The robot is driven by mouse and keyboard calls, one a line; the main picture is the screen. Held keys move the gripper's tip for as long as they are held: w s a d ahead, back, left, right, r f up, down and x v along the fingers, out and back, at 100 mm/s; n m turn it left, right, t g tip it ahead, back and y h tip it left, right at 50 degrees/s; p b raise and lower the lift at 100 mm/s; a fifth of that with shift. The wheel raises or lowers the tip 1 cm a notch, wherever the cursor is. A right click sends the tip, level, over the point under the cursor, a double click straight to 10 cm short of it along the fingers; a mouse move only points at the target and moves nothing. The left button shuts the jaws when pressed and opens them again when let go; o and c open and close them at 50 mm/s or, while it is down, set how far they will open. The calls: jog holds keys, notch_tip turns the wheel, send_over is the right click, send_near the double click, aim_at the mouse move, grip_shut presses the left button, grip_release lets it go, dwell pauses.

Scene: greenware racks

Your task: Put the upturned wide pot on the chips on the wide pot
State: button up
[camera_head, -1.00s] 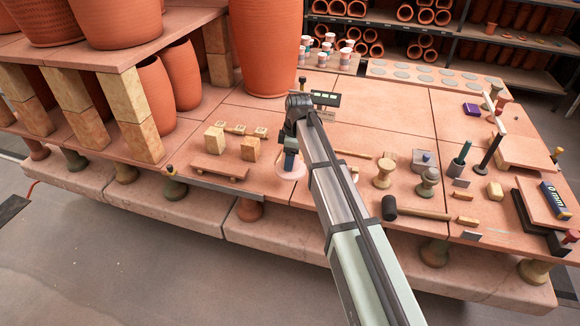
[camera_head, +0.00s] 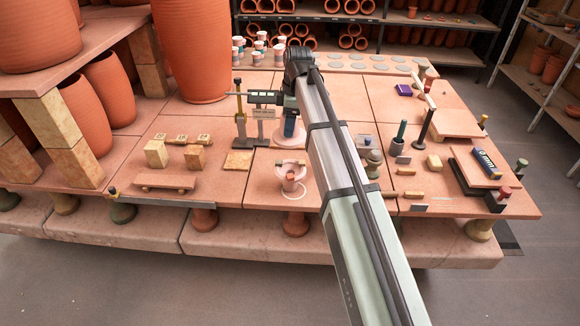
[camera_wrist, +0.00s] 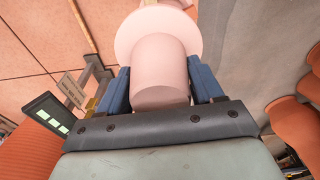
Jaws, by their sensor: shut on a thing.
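My gripper (camera_head: 290,118) is shut on the upturned wide pot (camera_wrist: 160,72), a pale pink piece with a narrow round body and a wide flange. In the wrist view, the blue fingers flank its body, with the flange beyond. In the head view, the held pot (camera_head: 289,135) has its wide rim down.
A gauge stand with a dark display (camera_head: 262,97) stands close left of my gripper. A tan tile (camera_head: 238,161) and blocks (camera_head: 155,153) lie left. Tall terracotta pots (camera_head: 191,50) stand behind left.

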jog(key=shift+s+d+f+n, duration=0.1)
jog(key=shift+s+n, duration=0.3)
jog(key=shift+s, duration=0.05)
jog(key=shift+s+d+f+n, duration=0.1)
jog(key=shift+s+n, duration=0.3)
jog(key=shift+s, duration=0.05)
jog(key=shift+f, duration=0.1)
send_over(290, 170)
jog(key=shift+w+f, duration=0.1)
jog(key=shift+f, duration=4.75)
jog(key=shift+f, duration=0.2)
jog(key=o, duration=1.4)
jog(key=r, duration=0.4)
jog(key=d+r, duration=0.1)
jog(key=r, duration=0.7)
jog(key=shift+w+d+r, duration=0.15)
